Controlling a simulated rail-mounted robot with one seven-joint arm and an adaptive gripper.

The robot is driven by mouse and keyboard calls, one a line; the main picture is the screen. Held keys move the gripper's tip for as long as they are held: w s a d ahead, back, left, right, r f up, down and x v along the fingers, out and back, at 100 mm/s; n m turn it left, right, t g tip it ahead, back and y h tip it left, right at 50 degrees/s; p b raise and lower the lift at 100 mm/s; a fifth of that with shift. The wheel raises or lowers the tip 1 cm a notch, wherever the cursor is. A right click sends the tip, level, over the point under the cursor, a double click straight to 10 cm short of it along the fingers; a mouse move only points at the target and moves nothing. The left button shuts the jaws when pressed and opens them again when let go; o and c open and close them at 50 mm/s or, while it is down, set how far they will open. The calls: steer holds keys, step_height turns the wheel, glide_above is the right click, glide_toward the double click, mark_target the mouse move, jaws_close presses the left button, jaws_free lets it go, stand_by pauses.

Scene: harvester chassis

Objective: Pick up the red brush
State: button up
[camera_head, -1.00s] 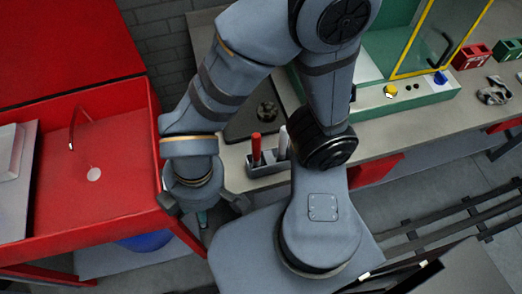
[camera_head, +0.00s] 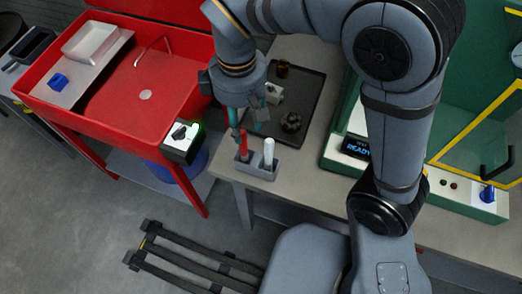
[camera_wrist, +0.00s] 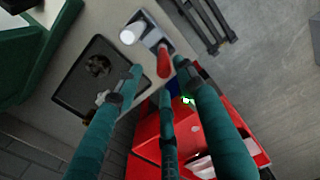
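The red brush (camera_head: 244,147) stands upright in a grey holder (camera_head: 262,172) at the near-left corner of the bench, beside a white brush (camera_head: 268,152). My gripper (camera_head: 247,131) is just above and behind the red brush, pointing down. In the wrist view the teal fingers of my gripper (camera_wrist: 158,74) are spread apart with nothing between them. The red brush (camera_wrist: 164,62) shows just past the fingertips, between the left and right ones. I cannot tell whether a finger touches it. The holder also shows in the wrist view (camera_wrist: 153,38).
A dark tray (camera_head: 312,90) with a dark round part (camera_head: 291,122) lies behind the holder. A red sink (camera_head: 110,97) stands left, with a black box (camera_head: 182,142) at its corner. A green cabinet (camera_head: 343,125) stands right.

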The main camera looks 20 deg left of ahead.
mark_target(243, 145)
steer(key=f, duration=0.5)
steer(key=shift+s+a, duration=0.1)
steer(key=shift+a, duration=0.1)
steer(key=shift+s+f+p, duration=0.15)
steer(key=shift+f+p, duration=0.35)
steer(key=shift+f, duration=1.8)
steer(key=shift+c, duration=1.2)
jaws_close()
